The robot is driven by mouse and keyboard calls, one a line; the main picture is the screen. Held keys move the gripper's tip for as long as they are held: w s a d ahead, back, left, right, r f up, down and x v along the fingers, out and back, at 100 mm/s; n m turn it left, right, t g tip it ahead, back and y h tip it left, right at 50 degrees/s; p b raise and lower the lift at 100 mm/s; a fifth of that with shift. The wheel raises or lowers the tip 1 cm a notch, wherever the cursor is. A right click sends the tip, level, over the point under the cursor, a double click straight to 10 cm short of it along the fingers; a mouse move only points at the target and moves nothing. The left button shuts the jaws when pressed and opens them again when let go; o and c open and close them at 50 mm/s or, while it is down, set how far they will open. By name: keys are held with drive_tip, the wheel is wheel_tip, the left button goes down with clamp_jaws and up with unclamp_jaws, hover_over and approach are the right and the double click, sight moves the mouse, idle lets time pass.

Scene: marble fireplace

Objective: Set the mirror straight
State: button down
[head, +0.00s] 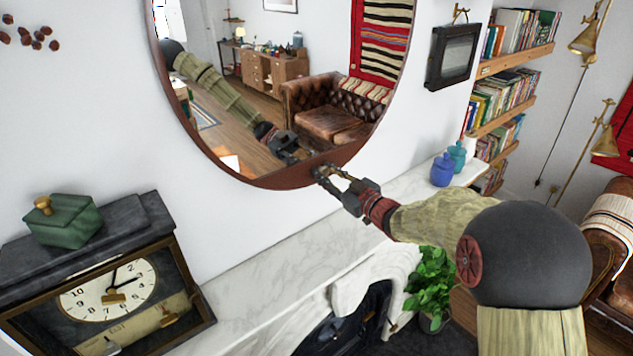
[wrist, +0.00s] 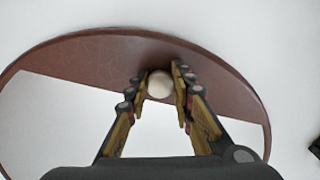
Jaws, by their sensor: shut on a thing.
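The mirror (head: 257,182) hangs on the white wall above the mantel, with a dark red-brown frame; its top is cut off in the head view. Its frame also fills the upper part of the wrist view (wrist: 95,55), where the frame's straight inner edge slopes down to the right. My gripper (head: 326,174) is at the lower right part of the frame. Its fingers are closed on the two sides of a pale round knob (wrist: 160,84) at the frame. The head view does not show the knob clearly.
A marble mantel (head: 275,268) runs below. A dark clock (head: 110,290) with a green box (head: 64,222) on top stands at the left. Blue jars (head: 443,170) stand at the mantel's right end. A small dark picture frame (head: 453,56) hangs right of the mirror.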

drive_tip(key=shift+w+d+r, duration=0.2)
drive_tip(key=shift+w+d, duration=0.5)
drive_tip(key=shift+d, duration=0.25)
drive_tip(key=c, duration=2)
unclamp_jaws()
drive_tip(key=o, duration=0.5)
drive_tip(key=shift+f, duration=0.15)
drive_tip(key=shift+s+d, duration=0.1)
drive_tip(key=v, duration=1.2)
